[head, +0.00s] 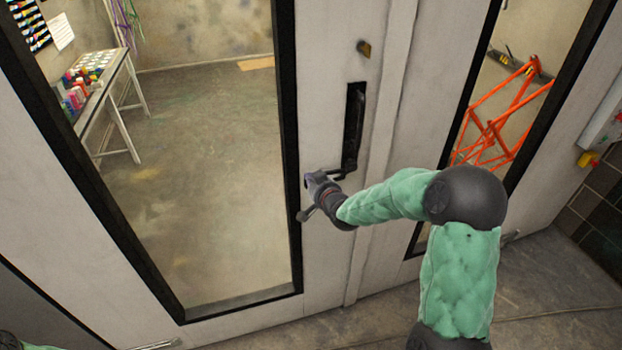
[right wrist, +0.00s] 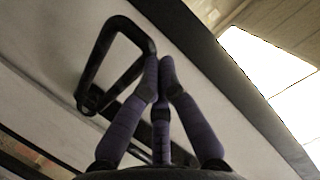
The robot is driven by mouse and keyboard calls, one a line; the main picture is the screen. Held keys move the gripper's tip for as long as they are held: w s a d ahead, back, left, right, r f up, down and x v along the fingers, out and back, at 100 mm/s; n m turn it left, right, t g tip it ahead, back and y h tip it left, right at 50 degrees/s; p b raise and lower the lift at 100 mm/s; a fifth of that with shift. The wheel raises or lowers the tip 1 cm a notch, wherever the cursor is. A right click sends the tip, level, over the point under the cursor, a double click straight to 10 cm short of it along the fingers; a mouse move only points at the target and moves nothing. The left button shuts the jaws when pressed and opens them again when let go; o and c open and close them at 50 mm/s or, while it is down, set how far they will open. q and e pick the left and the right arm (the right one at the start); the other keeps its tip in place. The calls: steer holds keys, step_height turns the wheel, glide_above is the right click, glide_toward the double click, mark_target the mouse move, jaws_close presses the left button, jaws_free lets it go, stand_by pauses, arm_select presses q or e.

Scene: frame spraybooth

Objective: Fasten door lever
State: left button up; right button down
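The door lever (head: 353,128) is a black handle on a dark upright plate on the pale door. Its lower arm reaches left towards my right gripper (head: 310,192). In the right wrist view, the lever (right wrist: 92,75) is a bent black loop left of my fingers (right wrist: 160,65). The purple fingers converge with their tips almost together, and no thing shows clearly held between them. The left fingertip overlaps the lever's bent corner; I cannot tell whether they touch. My left gripper is out of view; only a bit of green arm shows at the lower left.
A brass lock (head: 364,48) sits above the lever. Large black-framed glass panes flank it. Through the glass show a table (head: 122,95) with paint bottles and an orange frame (head: 492,128). A grey box (head: 604,118) is on the right wall. Floor in front is clear.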

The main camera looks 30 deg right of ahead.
steer(key=s+d+f+n+h+b, duration=0.1)
steer(key=d+f+n+h+b, duration=0.1)
steer(key=f+n+b, duration=0.3)
steer(key=d+f+n+h+b, duration=0.2)
steer(key=d+f+n+b, duration=0.2)
steer(key=f+b, duration=0.6)
steer(key=shift+s+d+f+n+g+h, duration=0.35)
steer(key=shift+d+f, duration=0.25)
steer(key=shift+f, duration=1.15)
